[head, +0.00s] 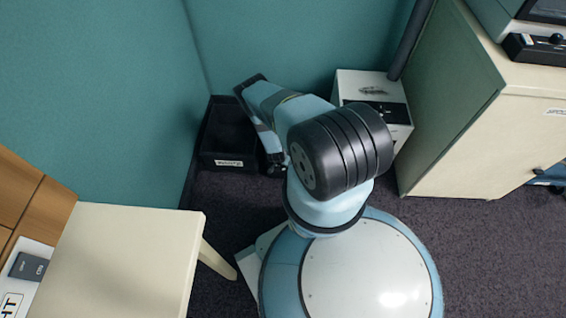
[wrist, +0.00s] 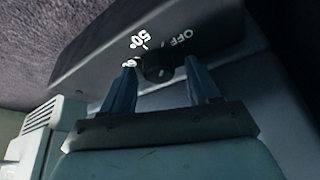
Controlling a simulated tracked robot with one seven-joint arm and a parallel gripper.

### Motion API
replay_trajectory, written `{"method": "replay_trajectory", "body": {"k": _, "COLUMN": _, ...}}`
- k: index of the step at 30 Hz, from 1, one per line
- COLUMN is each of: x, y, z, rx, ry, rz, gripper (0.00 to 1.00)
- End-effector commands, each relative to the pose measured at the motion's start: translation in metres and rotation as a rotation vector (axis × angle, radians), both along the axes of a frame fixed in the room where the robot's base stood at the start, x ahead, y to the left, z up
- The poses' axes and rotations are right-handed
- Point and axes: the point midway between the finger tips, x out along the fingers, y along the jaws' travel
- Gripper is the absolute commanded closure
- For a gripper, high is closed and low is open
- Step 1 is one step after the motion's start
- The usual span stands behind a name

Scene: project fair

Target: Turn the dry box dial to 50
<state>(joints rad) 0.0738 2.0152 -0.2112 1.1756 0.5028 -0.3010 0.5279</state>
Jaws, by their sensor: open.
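In the wrist view a small dark dial (wrist: 158,69) sits on a dark panel (wrist: 95,62) with white marks, "50" and "OFF", printed around it. A further white mark beside the left finger is partly hidden. My gripper (wrist: 161,64) is open, with one finger on each side of the dial; I cannot tell whether either touches it. The dial's pointer is too dark to read. In the head view a white box with a black front (head: 388,111), apparently the dry box, stands in the back corner, partly behind my arm. My gripper cannot be made out there.
A black labelled bin (head: 228,142) stands left of the white box by the teal partition. A cream cabinet (head: 470,120) closes off the right side. A cream table (head: 125,260) is at front left. Dark carpet is free at lower right.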

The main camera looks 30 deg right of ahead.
Motion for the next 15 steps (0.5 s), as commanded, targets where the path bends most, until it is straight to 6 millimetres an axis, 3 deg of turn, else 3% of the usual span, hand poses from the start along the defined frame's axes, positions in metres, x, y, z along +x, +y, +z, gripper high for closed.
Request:
{"method": "replay_trajectory", "body": {"k": 3, "x": 0.0, "y": 0.0002, "z": 0.0001, "rx": 0.0, "ry": 0.0, "rz": 0.0, "gripper": 0.41}}
{"method": "replay_trajectory", "body": {"k": 15, "x": 0.0003, "y": 0.0009, "z": 0.0003, "rx": 0.001, "ry": -0.001, "rz": 0.0, "gripper": 0.8}}
